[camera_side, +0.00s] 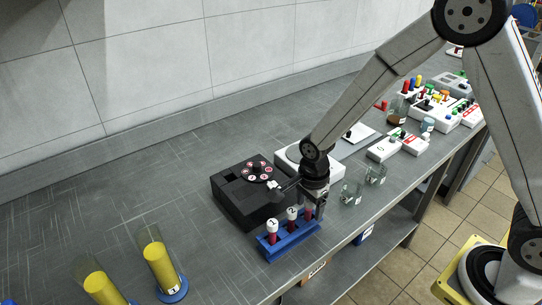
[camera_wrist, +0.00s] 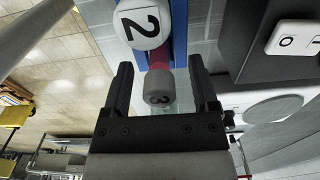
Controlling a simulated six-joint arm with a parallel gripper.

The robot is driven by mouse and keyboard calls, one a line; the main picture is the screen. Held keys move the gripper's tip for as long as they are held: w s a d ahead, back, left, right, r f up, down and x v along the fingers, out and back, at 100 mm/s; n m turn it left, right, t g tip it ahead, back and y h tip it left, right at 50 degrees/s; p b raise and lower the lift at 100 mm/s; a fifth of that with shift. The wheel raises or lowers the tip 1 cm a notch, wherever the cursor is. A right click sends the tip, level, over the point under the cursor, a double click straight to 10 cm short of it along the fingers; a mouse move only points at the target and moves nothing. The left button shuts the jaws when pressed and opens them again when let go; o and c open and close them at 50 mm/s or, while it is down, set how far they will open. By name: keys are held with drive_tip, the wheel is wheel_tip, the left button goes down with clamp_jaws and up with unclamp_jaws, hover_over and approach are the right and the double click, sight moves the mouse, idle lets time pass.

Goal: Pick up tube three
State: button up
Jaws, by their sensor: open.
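Tube three (camera_wrist: 158,90) shows its grey cap marked 3 in the wrist view, between the fingers of my gripper (camera_wrist: 160,68). My gripper is open, with a gap on both sides of the cap. In the side view my gripper (camera_side: 314,207) points down at the right end of the blue rack (camera_side: 290,245) and partly hides tube three there. Tube two (camera_side: 292,216) stands in the rack's middle, and its white cap also shows in the wrist view (camera_wrist: 143,22). Tube one (camera_side: 271,229) stands at the rack's left end.
A black device with a round rotor (camera_side: 258,172) stands close behind the rack. Glass beakers (camera_side: 352,190) stand to the right of my gripper. Yellow-filled cylinders (camera_side: 160,265) stand at the lower left. The bench's front edge is close to the rack.

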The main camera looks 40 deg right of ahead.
drive_tip(key=shift+f, duration=0.4)
clamp_jaws()
